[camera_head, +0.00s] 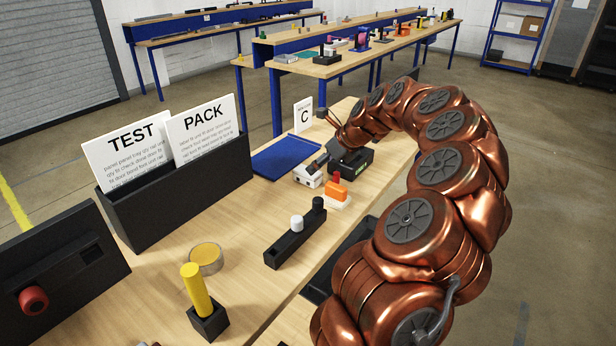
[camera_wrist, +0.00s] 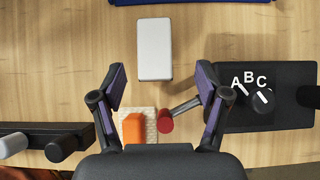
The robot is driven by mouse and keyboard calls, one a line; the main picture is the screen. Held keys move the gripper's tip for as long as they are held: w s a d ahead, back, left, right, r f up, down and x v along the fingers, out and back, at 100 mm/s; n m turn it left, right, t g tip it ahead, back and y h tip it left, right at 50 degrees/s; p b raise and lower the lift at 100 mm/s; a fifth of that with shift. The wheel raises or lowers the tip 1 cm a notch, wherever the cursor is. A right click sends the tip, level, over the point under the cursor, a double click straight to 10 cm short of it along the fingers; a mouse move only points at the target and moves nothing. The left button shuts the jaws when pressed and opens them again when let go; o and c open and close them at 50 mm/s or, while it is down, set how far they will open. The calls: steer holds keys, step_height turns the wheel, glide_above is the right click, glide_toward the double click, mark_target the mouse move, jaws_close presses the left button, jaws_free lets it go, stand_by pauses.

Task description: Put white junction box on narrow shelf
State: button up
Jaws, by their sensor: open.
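The white junction box (camera_wrist: 154,49) lies flat on the wooden bench in the wrist view, just beyond my fingertips. It also shows in the head view (camera_head: 307,178), partly covered by my gripper (camera_head: 335,152). My gripper (camera_wrist: 161,85) is open and empty, its two fingers apart above the bench, with the box ahead of the gap between them. I cannot tell for sure which thing is the narrow shelf; a long, narrow black holder (camera_head: 286,246) with a white cap and a black knob stands nearer on the bench.
An orange block (camera_wrist: 134,129) on a pale base and a red-ended lever (camera_wrist: 165,121) lie below my gripper. A black box marked A B C (camera_wrist: 290,78) is to the right. A blue mat (camera_head: 284,157) lies behind. A black bin (camera_head: 176,197) holds TEST and PACK cards.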

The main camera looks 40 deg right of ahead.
mark_target(308, 176)
steer(key=x, duration=0.1)
steer(key=p+x, duration=0.1)
steer(key=x, duration=0.3)
steer(key=shift+w+a, duration=0.2)
steer(key=shift+a, duration=0.25)
steer(key=shift+w+f+p, duration=0.3)
steer(key=shift+f, duration=0.05)
jaws_close()
